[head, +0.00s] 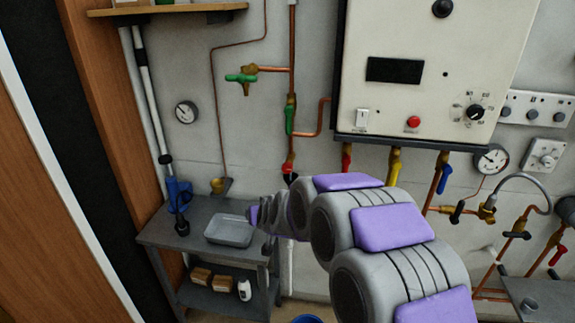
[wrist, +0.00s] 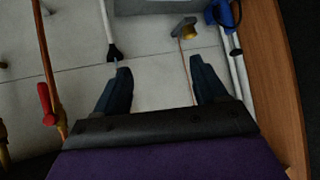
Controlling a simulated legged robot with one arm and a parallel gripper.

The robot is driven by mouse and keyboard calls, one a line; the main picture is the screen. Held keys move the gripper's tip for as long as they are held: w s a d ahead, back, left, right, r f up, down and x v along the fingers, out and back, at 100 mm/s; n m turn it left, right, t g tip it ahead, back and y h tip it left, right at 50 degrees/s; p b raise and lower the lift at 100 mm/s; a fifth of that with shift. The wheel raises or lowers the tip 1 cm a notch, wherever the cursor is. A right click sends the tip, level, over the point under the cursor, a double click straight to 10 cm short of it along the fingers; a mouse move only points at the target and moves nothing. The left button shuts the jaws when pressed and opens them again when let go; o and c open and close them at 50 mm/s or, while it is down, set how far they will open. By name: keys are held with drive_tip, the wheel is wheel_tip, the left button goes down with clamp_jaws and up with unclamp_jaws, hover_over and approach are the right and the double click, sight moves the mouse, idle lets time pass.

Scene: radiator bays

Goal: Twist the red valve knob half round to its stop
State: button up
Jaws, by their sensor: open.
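Several red handles are in view, and I cannot tell which is the task's knob. In the head view a small red fitting (head: 288,168) sits on the vertical copper pipe, below a green lever. A red lever (head: 347,152) hangs under the white boiler, and another red handle (head: 558,255) is at the far right. The wrist view shows one red handle (wrist: 46,103) on a copper pipe at the left, outside my fingers. My gripper (wrist: 160,82) is open and empty, with bare wall showing between its fingers. In the head view my arm hides its fingertips.
A brass cup-like fitting (wrist: 185,28) is near the gripper's view. The boiler (head: 430,60) and pipework crowd the right.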

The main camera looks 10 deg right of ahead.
drive_tip(key=w+d+f+m+t+h+p, duration=0.1)
drive_tip(key=w+t+h, duration=0.1)
drive_tip(key=w, duration=0.3)
drive_tip(key=w+d+f+t+h, duration=0.1)
drive_tip(key=w+t, duration=0.1)
drive_tip(key=w, duration=0.4)
drive_tip(key=m+t+h, duration=0.2)
drive_tip(key=t+h, duration=0.1)
drive_tip(key=h, duration=0.2)
approach(286, 170)
drive_tip(key=shift+x, duration=4.9)
drive_tip(key=shift+w+d+r+p, duration=0.2)
drive_tip(key=shift+w+d+p, duration=0.1)
drive_tip(key=shift+w+d, duration=0.4)
drive_tip(key=shift+w+a, duration=0.15)
drive_tip(key=shift+w, duration=0.55)
drive_tip(key=shift+a, duration=0.1)
drive_tip(key=shift+c, duration=0.3)
